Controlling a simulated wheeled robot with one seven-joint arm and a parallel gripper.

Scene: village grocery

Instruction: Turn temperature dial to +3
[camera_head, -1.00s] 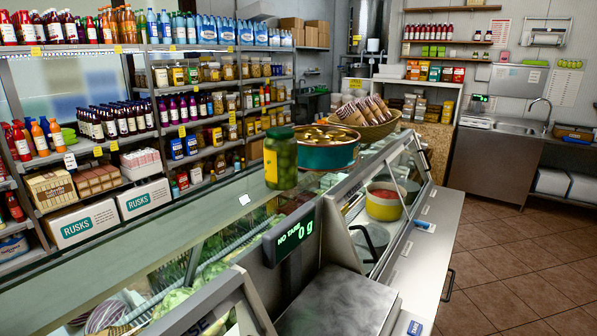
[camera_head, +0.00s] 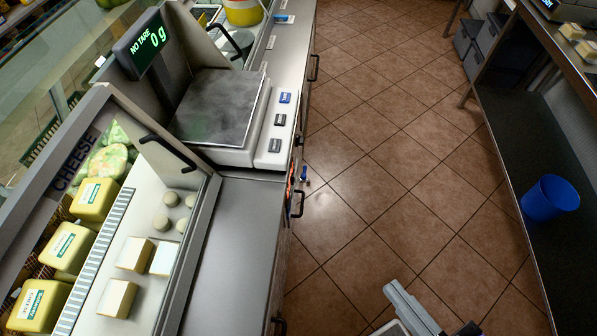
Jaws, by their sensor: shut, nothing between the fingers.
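No temperature dial can be made out clearly, and its setting cannot be read. A small cluster of red and blue parts (camera_head: 303,176) sticks out from the front face of the counter, below the scale and seen almost edge-on. I cannot tell whether it holds the dial. A pale grey part of my own arm shows at the bottom edge, over the floor and apart from the counter. My gripper's fingers are not in view.
The counter (camera_head: 235,230) runs along the left, with a scale (camera_head: 212,105) and a cheese display (camera_head: 130,265). Dark handles (camera_head: 298,203) stick out of its front. Tiled floor (camera_head: 400,170) lies clear in the middle. A blue bin (camera_head: 549,198) stands at right.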

